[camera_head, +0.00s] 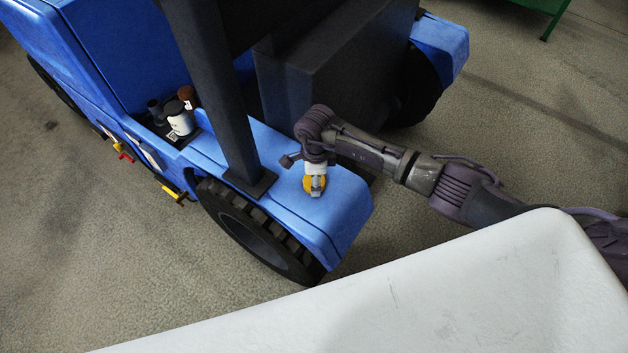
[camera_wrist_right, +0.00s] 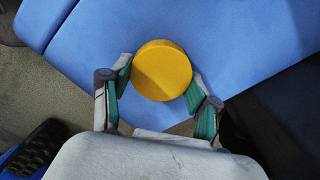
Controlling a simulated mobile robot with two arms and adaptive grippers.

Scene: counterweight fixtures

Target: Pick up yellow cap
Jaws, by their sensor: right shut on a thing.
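The yellow cap (camera_wrist_right: 161,70) is a round disc. In the right wrist view it sits between the two fingers of my right gripper (camera_wrist_right: 158,88), with blue surface behind it. The fingers have green pads and close on its sides. In the head view the cap (camera_head: 309,184) shows under my right gripper (camera_head: 315,187), over the blue fender of the vehicle (camera_head: 342,205). I cannot tell whether the cap touches the fender or is lifted off it. My left gripper is in neither view.
A dark upright post (camera_head: 222,100) stands on the fender left of my right gripper. A black tray with a white cup (camera_head: 179,121) sits farther left. A large tyre (camera_head: 248,232) is below the fender. A grey block (camera_head: 320,75) rises behind.

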